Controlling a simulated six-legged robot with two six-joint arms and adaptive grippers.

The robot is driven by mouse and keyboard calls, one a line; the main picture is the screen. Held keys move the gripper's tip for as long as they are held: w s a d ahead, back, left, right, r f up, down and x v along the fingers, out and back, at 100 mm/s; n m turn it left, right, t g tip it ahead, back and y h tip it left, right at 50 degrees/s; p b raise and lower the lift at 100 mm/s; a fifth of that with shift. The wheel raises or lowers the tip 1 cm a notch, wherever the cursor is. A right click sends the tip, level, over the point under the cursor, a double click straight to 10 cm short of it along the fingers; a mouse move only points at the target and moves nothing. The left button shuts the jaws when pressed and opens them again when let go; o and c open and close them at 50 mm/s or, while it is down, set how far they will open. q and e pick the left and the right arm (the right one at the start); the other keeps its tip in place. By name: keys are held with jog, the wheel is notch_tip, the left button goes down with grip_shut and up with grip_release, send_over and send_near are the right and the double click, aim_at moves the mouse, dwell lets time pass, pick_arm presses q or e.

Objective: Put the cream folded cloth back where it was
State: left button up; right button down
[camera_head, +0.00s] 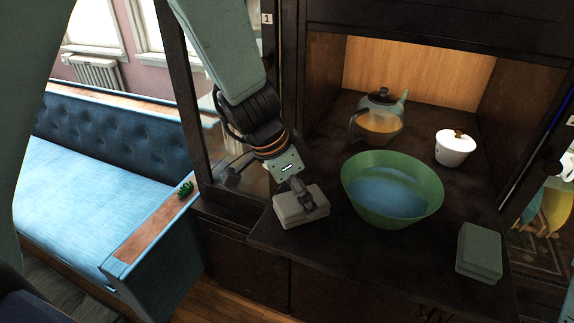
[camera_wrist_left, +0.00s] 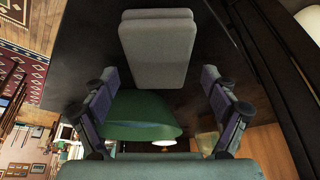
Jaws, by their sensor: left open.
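The cream folded cloth (camera_head: 289,208) is a pale block at the left front corner of the dark cabinet shelf (camera_head: 330,252). My left gripper (camera_head: 314,204) comes down over its right part and hides some of it. In the left wrist view the cloth (camera_wrist_left: 158,48) lies ahead of my left gripper (camera_wrist_left: 158,88), centred between the spread fingers. The fingers are open. Whether they touch the cloth I cannot tell. My right gripper is not in view.
A green bowl (camera_head: 392,207) stands right of the cloth. A green folded cloth (camera_head: 480,252) lies at the right front. A teapot (camera_head: 382,103), a glass pitcher (camera_head: 376,126) and a white lidded pot (camera_head: 455,150) stand behind. A blue sofa (camera_head: 90,200) is at left.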

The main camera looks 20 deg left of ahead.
pick_arm(q)
jog(key=v, duration=0.4)
jog(key=p+v, duration=0.1)
jog(key=v, duration=0.3)
jog(key=shift+s, duration=0.25)
jog(key=shift+s+a+r+p, duration=0.15)
jog(key=shift+r+p, duration=0.25)
jog(key=shift+r, duration=0.25)
jog(key=shift+a, duration=0.1)
jog(key=b+x, duration=0.2)
jog(key=x, duration=1)
jog(key=shift+f+b, duration=0.3)
jog(key=shift+b, duration=0.1)
jog(key=shift+r, duration=0.3)
